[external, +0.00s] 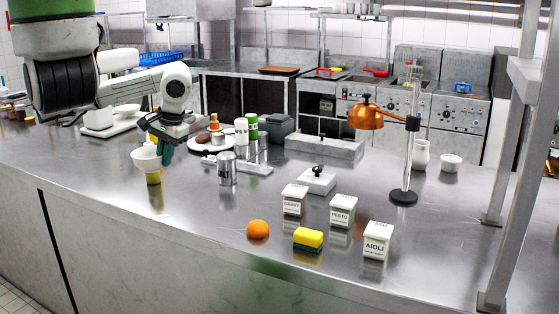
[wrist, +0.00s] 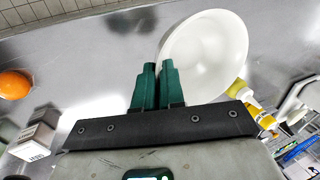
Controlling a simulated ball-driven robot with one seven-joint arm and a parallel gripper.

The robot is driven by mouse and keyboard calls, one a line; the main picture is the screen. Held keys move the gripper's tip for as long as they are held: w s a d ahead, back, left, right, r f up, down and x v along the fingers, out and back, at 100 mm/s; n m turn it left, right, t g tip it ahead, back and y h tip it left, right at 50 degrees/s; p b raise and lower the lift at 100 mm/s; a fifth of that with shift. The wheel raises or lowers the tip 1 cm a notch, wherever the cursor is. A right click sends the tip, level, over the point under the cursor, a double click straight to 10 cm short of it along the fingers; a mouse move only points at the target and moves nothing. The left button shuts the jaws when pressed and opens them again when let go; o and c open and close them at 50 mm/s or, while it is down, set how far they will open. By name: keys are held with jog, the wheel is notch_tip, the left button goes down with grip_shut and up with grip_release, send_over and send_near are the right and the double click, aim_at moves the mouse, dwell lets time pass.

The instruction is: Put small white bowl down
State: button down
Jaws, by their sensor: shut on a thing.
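The small white bowl (external: 146,160) is near the left part of the steel counter (external: 200,208). My gripper (external: 166,150) is shut on its rim, at the bowl's right side. In the wrist view the bowl (wrist: 205,58) shows its empty inside, and the green fingers of my gripper (wrist: 157,72) pinch its near left edge. The bowl appears held above the counter; the exact gap under it is hard to tell. A yellow object (external: 153,178) shows just below the bowl in the external view. In the wrist view a yellow bottle (wrist: 240,90) is close beside the bowl's rim.
A metal canister (external: 227,170) and a plate with food (external: 210,142) are right of my gripper. An orange (external: 258,230), a sponge (external: 308,239) and labelled sauce boxes (external: 294,199) stand farther right. The counter's front left is clear.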

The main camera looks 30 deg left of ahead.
jog(key=w+f, duration=0.3)
jog(key=w, duration=0.1)
jog(key=w+a+f+b, duration=0.1)
jog(key=w+f, duration=0.1)
jog(key=w, duration=0.2)
jog(key=w+f, duration=0.3)
jog(key=w, duration=0.1)
jog(key=shift+w+a+f+b, duration=0.15)
jog(key=shift+a+f+b, duration=0.15)
jog(key=shift+a+f, duration=0.05)
jog(key=shift+w+f, duration=0.15)
jog(key=shift+f, duration=0.05)
jog(key=f, duration=0.2)
jog(key=shift+w+a+f, duration=0.1)
jog(key=shift+w+f, duration=0.2)
jog(key=shift+f, duration=0.5)
jog(key=shift+f, duration=0.1)
jog(key=c, duration=1.2)
grip_release()
jog(key=shift+c, duration=0.2)
